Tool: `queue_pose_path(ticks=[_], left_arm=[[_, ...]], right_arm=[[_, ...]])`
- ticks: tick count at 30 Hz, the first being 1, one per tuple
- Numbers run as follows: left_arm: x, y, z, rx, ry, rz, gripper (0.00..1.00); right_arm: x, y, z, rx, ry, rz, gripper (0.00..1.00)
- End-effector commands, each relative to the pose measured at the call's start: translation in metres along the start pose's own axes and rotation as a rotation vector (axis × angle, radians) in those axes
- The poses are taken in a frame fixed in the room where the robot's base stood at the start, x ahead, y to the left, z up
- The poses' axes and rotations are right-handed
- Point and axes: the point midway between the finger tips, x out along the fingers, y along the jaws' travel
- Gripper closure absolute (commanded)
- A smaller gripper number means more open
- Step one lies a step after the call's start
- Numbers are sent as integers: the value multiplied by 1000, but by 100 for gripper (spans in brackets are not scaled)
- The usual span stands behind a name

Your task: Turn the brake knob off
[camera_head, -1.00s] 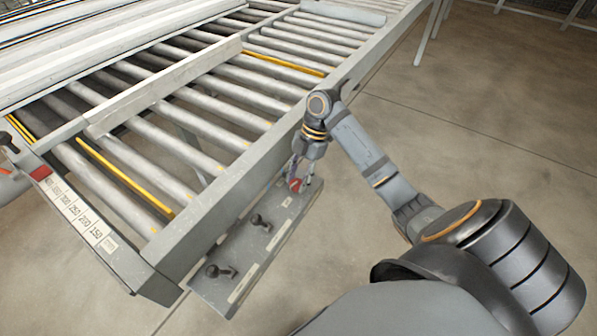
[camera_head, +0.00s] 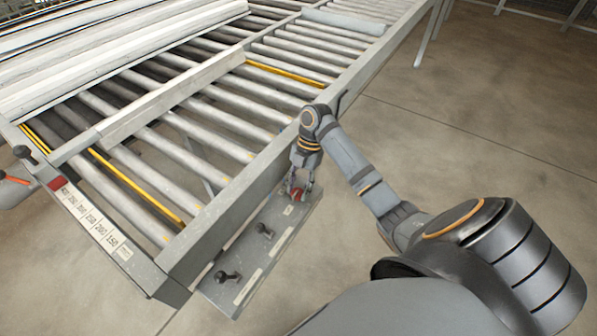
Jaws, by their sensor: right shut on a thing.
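A red knob (camera_head: 297,194) sits at the far end of a grey control panel (camera_head: 279,222) fixed along the roller table's near side. I take it for the brake knob; its handle is partly hidden by my fingers. My right gripper (camera_head: 299,188) comes down over it from above and is shut on it. Two black lever knobs stand on the same panel: one in the middle (camera_head: 264,230) and one at the near end (camera_head: 224,277). My left gripper is not in view.
The roller table (camera_head: 215,205) fills the left and middle, with long pale profiles (camera_head: 120,50) at the back left. A number scale (camera_head: 95,222) runs along its near left end. The floor to the right is clear.

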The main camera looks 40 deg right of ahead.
Motion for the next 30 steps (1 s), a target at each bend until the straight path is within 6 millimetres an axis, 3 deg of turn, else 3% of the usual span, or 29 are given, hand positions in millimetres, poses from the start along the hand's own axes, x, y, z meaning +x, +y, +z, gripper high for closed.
queue_pose_path(ticks=[1,6,14,18,30], left_arm=[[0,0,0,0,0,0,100],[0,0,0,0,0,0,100],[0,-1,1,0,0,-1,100],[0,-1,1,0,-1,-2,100],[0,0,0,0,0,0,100]], right_arm=[[0,0,0,-1,0,1,63],[0,0,0,0,0,1,41],[0,0,0,1,0,0,41],[-12,0,2,1,-4,6,41],[-50,0,89,4,1,2,41]])
